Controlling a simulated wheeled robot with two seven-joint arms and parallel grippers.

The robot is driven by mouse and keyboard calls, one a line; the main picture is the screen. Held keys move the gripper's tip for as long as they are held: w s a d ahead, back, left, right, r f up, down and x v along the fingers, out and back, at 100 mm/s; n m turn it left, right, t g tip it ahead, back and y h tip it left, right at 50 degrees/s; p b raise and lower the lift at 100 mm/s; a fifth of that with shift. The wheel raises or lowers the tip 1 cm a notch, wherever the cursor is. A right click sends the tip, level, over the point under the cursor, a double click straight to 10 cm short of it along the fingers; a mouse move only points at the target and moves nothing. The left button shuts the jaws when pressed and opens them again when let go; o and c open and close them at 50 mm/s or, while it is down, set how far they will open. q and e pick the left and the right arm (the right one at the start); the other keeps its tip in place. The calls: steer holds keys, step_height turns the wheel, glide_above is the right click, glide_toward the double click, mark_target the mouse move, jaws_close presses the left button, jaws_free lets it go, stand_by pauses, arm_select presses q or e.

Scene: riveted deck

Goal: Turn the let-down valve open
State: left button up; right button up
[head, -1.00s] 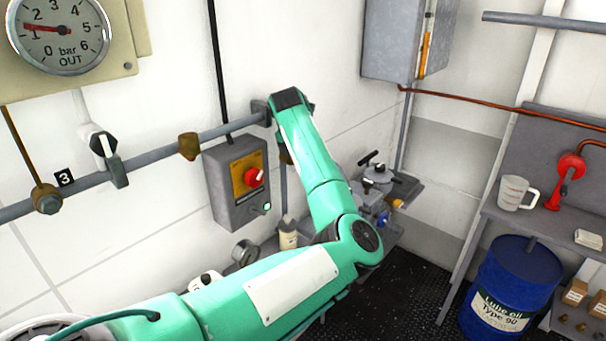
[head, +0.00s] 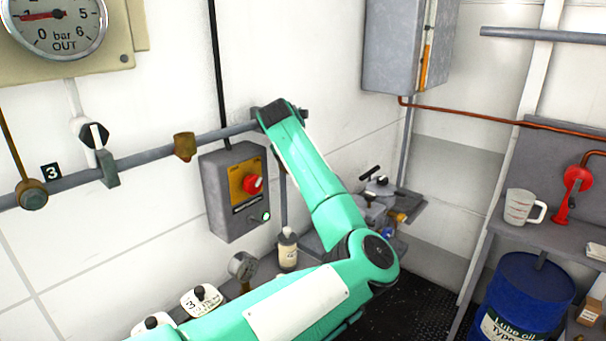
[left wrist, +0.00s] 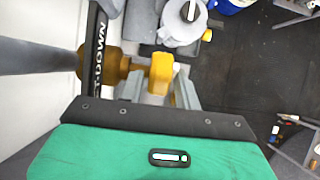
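The let-down valve shows in the left wrist view as a brass body (left wrist: 112,66) on a grey pipe, with a yellow handle (left wrist: 161,73). In the head view my left wrist covers the valve and most of the gripper at the pipe's far end. My right gripper is in neither view.
A pressure gauge (head: 55,28) hangs at upper left, its needle near 1. A grey control box (head: 233,190) with a red knob (head: 252,184) is left of my forearm. A bottle (head: 288,250) stands below. A blue oil drum (head: 522,295) and mug (head: 524,207) are at right.

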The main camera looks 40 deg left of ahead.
arm_select(q)
steer(key=shift+o, duration=0.9)
steer(key=shift+s+r, duration=0.1)
steer(key=shift+r, duration=0.05)
steer(key=b+v, duration=0.3)
steer(key=v, duration=1)
steer(key=shift+r, duration=0.2)
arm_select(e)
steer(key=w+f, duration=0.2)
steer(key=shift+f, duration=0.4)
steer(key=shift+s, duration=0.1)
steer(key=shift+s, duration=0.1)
